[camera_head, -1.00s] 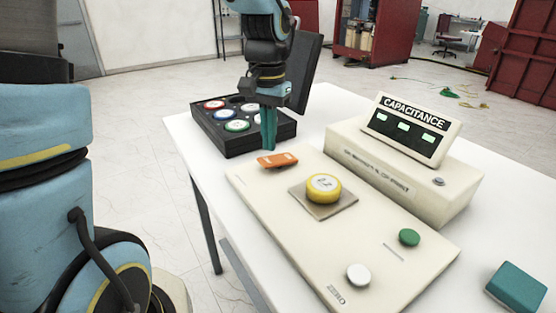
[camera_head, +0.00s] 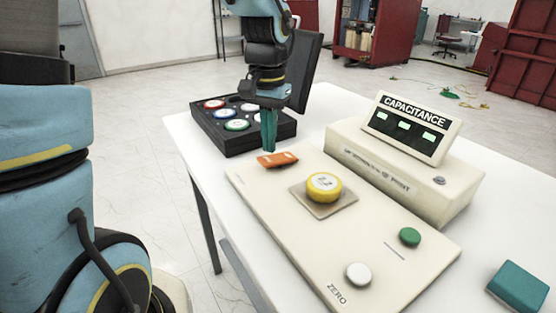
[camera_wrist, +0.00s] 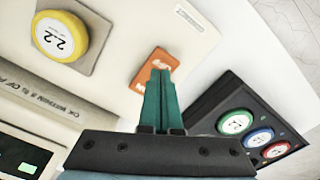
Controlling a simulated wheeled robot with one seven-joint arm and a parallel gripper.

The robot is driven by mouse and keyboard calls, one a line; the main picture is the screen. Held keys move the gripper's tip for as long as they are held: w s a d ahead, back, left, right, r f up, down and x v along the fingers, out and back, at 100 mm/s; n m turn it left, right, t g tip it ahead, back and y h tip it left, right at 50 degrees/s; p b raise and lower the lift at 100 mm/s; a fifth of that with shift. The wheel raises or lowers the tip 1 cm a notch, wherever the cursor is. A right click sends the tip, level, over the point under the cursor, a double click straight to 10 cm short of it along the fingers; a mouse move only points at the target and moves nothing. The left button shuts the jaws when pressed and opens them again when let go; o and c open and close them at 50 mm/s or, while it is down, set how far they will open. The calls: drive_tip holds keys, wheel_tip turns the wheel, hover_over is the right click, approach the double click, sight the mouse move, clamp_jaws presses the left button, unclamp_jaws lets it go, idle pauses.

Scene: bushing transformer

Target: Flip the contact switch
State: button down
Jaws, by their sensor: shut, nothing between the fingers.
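The contact switch looks to be the orange rocker (camera_head: 278,160) at the far left corner of the cream panel (camera_head: 330,245). It also shows in the wrist view (camera_wrist: 155,72), partly hidden behind my fingertips. My gripper (camera_head: 269,149) is shut with its teal fingers together and empty. It points down just behind the orange switch. In the wrist view my gripper (camera_wrist: 160,72) overlaps the switch's near edge. I cannot tell whether the fingertips touch it.
A yellow round piece (camera_head: 323,186) sits on a square pad on the panel. A black tray (camera_head: 228,147) with coloured round pieces stands behind the gripper. The capacitance meter (camera_head: 400,165), green button (camera_head: 409,237), white button (camera_head: 358,274) and teal block (camera_head: 518,287) are to the right.

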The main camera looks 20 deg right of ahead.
sight(269, 159)
drive_tip(key=shift+f+b, duration=0.75)
drive_tip(key=shift+f, duration=0.45)
idle(0.5)
drive_tip(key=shift+r, duration=0.1)
wheel_tip(269, 159, up, 7)
drive_tip(key=p, duration=0.6)
drive_tip(key=shift+p, duration=0.3)
drive_tip(key=shift+a, duration=0.1)
